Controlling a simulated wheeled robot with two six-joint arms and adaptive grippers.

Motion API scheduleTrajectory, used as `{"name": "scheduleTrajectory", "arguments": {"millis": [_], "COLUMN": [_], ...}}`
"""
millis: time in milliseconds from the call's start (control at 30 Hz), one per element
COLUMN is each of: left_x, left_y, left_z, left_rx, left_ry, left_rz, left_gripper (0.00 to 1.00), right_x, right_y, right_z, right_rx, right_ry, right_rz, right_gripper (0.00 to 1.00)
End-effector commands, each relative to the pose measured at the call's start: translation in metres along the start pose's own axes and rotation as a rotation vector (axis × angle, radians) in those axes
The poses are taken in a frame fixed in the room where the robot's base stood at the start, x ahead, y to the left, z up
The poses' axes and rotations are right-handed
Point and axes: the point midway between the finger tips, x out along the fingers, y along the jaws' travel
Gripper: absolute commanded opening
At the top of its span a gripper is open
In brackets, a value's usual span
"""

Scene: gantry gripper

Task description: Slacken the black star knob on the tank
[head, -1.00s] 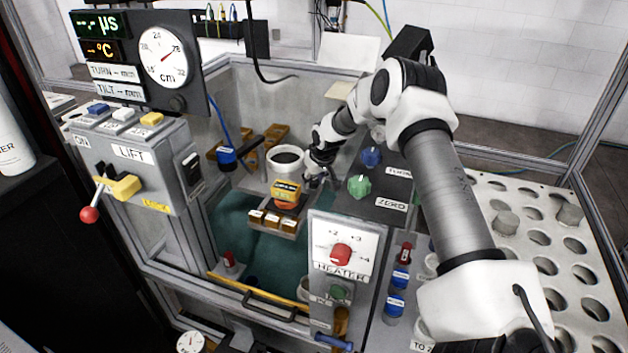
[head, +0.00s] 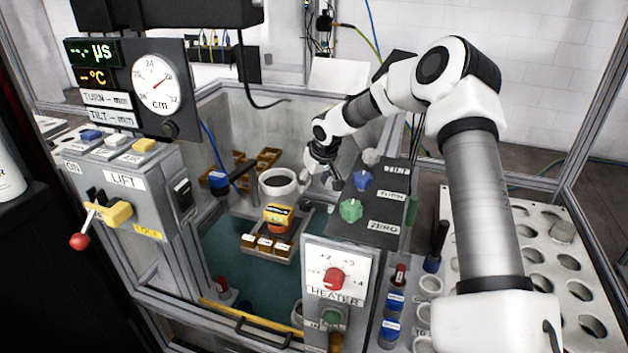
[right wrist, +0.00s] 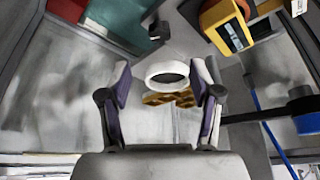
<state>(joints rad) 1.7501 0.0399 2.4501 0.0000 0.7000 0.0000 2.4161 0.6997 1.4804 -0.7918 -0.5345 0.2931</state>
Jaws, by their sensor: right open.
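My right gripper (head: 306,184) hangs over the tank at its right side, beside the white ring-shaped cup (head: 279,183). In the right wrist view its two fingers (right wrist: 160,100) are spread, with nothing held between them. The white ring (right wrist: 167,74) shows beyond and between the fingertips. A small dark knob-like part (right wrist: 158,30) shows above it, near the teal tank floor; its star shape is too small to confirm. A dark part (head: 305,206) also sits just below the gripper in the head view. My left gripper is out of view.
A yellow-orange device (head: 279,217) stands on a tray in the tank. A black bar with a blue cylinder (head: 218,180) reaches in from the left. The panel with green (head: 350,210) and blue knobs is close to the right arm. The heater box (head: 338,280) stands in front.

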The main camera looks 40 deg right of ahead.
Motion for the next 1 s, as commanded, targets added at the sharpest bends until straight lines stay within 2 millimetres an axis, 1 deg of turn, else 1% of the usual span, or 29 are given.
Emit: {"name": "scheduleTrajectory", "arguments": {"millis": [33, 133, 400, 467, 533, 567, 667, 767, 833, 900, 1000], "left_x": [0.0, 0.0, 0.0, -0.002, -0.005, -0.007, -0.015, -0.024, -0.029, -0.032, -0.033], "left_y": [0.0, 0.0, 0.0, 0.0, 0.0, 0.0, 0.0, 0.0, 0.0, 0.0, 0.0], "left_z": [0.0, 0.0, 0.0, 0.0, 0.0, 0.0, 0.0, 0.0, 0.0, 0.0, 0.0], "left_rx": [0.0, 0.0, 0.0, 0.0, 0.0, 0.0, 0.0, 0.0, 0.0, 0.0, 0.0], "left_ry": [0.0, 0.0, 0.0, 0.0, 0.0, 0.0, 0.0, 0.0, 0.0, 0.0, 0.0], "left_rz": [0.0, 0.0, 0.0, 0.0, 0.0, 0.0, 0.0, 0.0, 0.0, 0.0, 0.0], "left_gripper": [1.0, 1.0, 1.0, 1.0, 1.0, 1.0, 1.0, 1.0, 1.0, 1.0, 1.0], "right_x": [-0.006, -0.012, -0.012, -0.011, -0.01, -0.008, 0.0, 0.011, 0.02, 0.028, 0.035], "right_y": [0.0, 0.0, 0.0, 0.001, 0.002, 0.002, 0.003, -0.005, -0.013, -0.022, -0.029], "right_z": [0.0, 0.0, 0.0, -0.001, -0.003, -0.005, -0.012, -0.019, -0.022, -0.023, -0.023], "right_rx": [0.0, -0.001, 0.003, 0.025, 0.092, 0.138, 0.358, 0.638, 0.816, 0.953, 1.064], "right_ry": [0.001, 0.0, -0.002, -0.009, -0.024, -0.034, -0.064, -0.068, -0.051, -0.028, -0.004], "right_rz": [-0.001, 0.0, 0.002, 0.012, 0.04, 0.06, 0.155, 0.277, 0.353, 0.406, 0.447], "right_gripper": [0.64, 0.64, 0.64, 0.64, 0.64, 0.64, 0.64, 0.64, 0.64, 0.64, 0.64]}}
